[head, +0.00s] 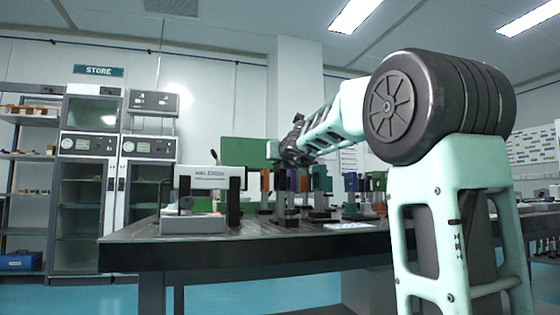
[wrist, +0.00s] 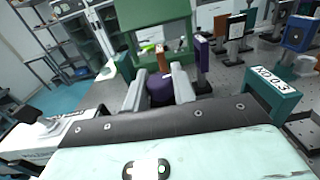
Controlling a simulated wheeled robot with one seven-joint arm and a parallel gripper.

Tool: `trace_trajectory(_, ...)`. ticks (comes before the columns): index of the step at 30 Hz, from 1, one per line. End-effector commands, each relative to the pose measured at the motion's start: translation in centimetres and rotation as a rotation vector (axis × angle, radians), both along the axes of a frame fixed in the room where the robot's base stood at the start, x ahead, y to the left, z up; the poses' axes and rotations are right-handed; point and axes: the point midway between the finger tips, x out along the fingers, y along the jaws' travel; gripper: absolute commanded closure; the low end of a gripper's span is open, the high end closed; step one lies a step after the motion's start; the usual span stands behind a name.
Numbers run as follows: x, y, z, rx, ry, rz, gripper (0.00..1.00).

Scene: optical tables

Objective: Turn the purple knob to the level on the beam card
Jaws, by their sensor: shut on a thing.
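The purple knob (wrist: 160,89) sits between the two pale fingers of my gripper (wrist: 160,90) in the wrist view. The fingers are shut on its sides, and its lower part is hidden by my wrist. A small orange-brown upright piece (wrist: 161,57) stands just beyond the knob. In the head view my gripper (head: 274,151) is above the table, and the knob cannot be made out there. A green panel (wrist: 152,14) stands behind, also in the head view (head: 240,152). I cannot tell which piece is the beam card or read a level.
A purple mount (wrist: 202,52) stands close to the right of my fingers. A white laser box (head: 210,178) stands at the left of the dark table (head: 215,257). Several other mounts crowd the right.

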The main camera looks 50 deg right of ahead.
Motion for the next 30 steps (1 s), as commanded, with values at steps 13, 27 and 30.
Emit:
trace_trajectory(13,0.1,0.06,-0.27,0.0,0.0,-0.051,0.97)
trace_trajectory(27,0.19,0.14,-0.45,0.001,-0.001,-0.177,0.97)
trace_trajectory(30,0.21,0.17,-0.48,0.0,0.0,-0.226,0.97)
